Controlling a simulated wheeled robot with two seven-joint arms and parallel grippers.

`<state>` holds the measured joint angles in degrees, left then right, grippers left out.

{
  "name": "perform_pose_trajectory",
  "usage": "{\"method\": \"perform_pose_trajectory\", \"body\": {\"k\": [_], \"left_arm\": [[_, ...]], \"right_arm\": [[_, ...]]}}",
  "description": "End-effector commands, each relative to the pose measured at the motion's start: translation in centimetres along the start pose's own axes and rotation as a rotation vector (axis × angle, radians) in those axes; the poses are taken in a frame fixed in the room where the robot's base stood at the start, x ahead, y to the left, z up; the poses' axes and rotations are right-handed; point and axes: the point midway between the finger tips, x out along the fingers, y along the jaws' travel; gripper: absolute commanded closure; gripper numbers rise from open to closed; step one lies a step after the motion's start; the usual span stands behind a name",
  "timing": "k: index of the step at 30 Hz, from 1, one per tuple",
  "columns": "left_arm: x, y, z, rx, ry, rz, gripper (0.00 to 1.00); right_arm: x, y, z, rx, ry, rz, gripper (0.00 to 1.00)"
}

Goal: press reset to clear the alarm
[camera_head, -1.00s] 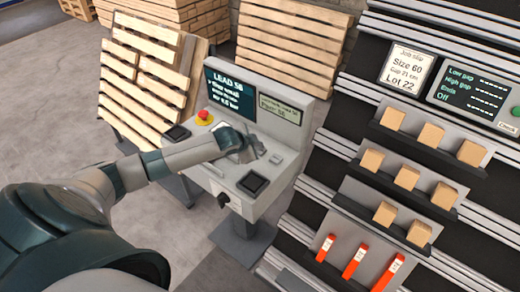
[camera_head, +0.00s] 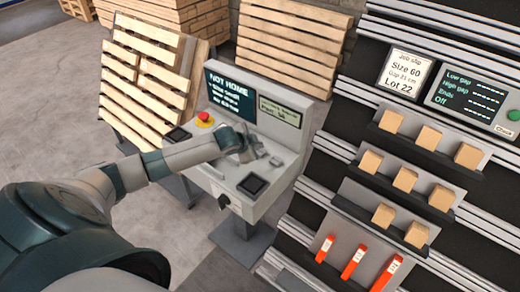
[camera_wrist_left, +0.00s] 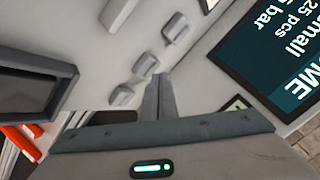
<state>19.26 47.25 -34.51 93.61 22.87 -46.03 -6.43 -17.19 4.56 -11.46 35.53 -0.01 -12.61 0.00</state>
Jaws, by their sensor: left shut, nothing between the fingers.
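The grey console (camera_head: 225,185) stands left of the rack, its dark screen (camera_head: 230,92) headed "NOT HOME". The screen also shows, rotated, in the left wrist view (camera_wrist_left: 285,55). My left gripper (camera_head: 248,157) is over the console's sloped panel, shut and empty. In the left wrist view its fingertips (camera_wrist_left: 160,79) are close to a small grey key (camera_wrist_left: 147,64); I cannot tell whether they touch. Two similar keys (camera_wrist_left: 178,28) (camera_wrist_left: 121,95) stand in line with it. No reset label is readable. My right gripper is out of view.
A red mushroom button (camera_head: 205,117) sits at the panel's left, and a dark square pad (camera_head: 253,184) at its front right. Pallets (camera_head: 145,75) lean behind. The rack at right holds wooden blocks (camera_head: 404,180) and red pieces (camera_head: 353,262).

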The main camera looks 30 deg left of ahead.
Motion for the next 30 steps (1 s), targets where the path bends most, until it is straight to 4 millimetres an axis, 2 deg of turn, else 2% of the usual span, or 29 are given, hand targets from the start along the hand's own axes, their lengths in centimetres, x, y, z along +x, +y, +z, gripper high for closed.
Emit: {"method": "perform_pose_trajectory", "body": {"k": [16, 30], "left_arm": [[-0.5, -0.3, -0.3, 0.000, 0.000, 0.000, 1.00], [-3.1, -2.2, -2.2, 0.000, 0.000, 0.000, 1.00]], "right_arm": [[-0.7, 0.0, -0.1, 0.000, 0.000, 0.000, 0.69], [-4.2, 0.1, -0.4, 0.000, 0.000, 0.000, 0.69]]}}
